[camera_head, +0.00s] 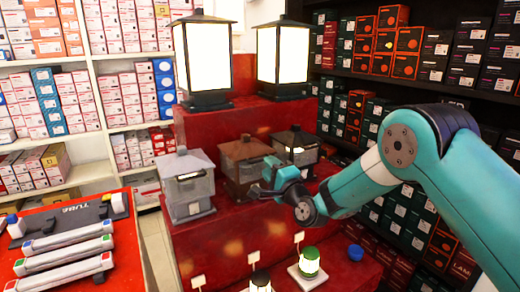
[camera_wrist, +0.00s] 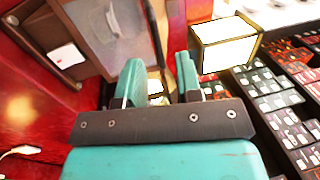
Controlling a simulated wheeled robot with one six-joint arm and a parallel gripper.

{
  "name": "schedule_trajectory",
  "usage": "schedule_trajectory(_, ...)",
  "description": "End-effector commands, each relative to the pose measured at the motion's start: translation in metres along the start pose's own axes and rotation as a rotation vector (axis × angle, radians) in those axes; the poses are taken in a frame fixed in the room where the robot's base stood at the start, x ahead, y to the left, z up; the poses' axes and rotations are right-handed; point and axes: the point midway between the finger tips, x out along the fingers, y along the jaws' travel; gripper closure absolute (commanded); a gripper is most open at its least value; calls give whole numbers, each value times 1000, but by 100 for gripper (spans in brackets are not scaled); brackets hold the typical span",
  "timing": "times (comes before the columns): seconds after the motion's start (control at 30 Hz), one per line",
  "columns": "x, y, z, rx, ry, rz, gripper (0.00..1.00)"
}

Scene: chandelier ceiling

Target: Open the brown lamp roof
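The brown lamp (camera_head: 246,150) stands on the red stepped stand, between a grey lamp and a dark lamp. Its roof looks seated on the body in the head view. My gripper (camera_head: 262,178) is in front of the brown lamp's right side and hides part of it. In the wrist view the brown lamp (camera_wrist: 35,35) fills the upper left, with a pale pane. My gripper's two teal fingers (camera_wrist: 163,78) are apart with a gap between them. A dark edge runs down behind that gap; I cannot tell whether the fingers touch it.
The grey lamp (camera_head: 188,184) and the dark lamp (camera_head: 296,141) flank the brown one closely. Two large lit lamps (camera_head: 204,60) (camera_head: 283,58) stand on the step above. Boxed shelves line both sides.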

Motion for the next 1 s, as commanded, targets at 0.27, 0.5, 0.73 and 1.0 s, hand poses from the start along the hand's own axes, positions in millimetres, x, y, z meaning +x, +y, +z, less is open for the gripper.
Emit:
schedule_trajectory(0.27,36,0,0,0,2,-1,67)
schedule_trajectory(0.5,43,1,-1,2,4,1,67)
schedule_trajectory(0.73,43,1,-1,2,4,1,81)
schedule_trajectory(1.0,48,2,8,1,1,2,100)
